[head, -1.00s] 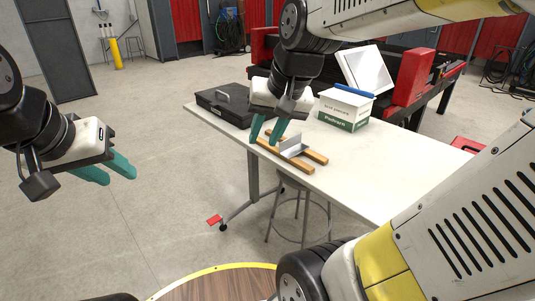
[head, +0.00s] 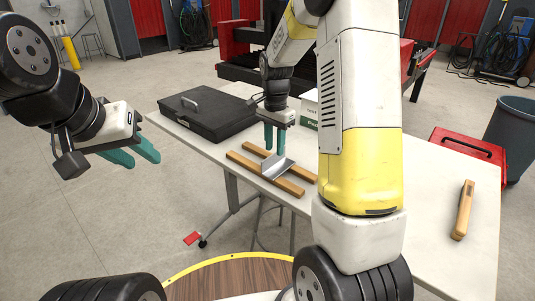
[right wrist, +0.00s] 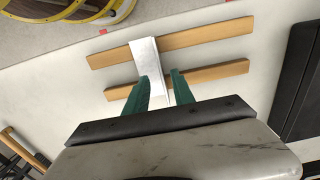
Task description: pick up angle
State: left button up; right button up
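The angle (head: 277,166) is a grey metal L-shaped piece lying across two wooden strips on the white table. My right gripper (head: 275,152) points down at the angle, its green fingers close above or beside the upright flange. In the right wrist view the fingers (right wrist: 159,75) are apart, with the angle (right wrist: 147,55) below and between them; I cannot tell whether they touch it. My left gripper (head: 145,162) is open and empty over the floor, left of the table.
The wooden strips (head: 245,163) lie under the angle. A black case (head: 207,113) stands left, a white-green box (head: 309,108) behind. A red toolbox (head: 467,152) and a wooden-handled item (head: 462,210) are on the right. My right arm hides the table's middle.

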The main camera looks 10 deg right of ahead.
aim_at(274, 164)
notch_tip(274, 164, down, 5)
jog(key=shift+w+r, duration=0.1)
jog(key=shift+w, duration=0.05)
grip_shut()
dwell(1.4)
